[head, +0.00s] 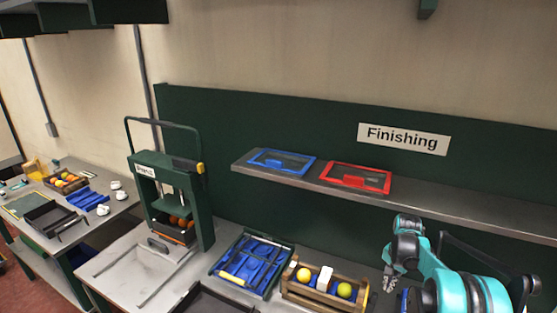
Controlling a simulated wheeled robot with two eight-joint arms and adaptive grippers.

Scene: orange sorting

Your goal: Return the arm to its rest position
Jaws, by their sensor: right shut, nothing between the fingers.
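My right gripper (390,284) hangs at the lower right, with its teal arm (438,272) bent above the bench. It is shut and empty, just right of a wooden crate (318,297). My left gripper is not in view.
A blue tray (252,262) lies left of the crate. A green press frame (172,200) with a bin of oranges stands further left. A shelf (440,213) holds blue (282,163) and red (356,178) frames. A side table (75,205) carries trays and cups.

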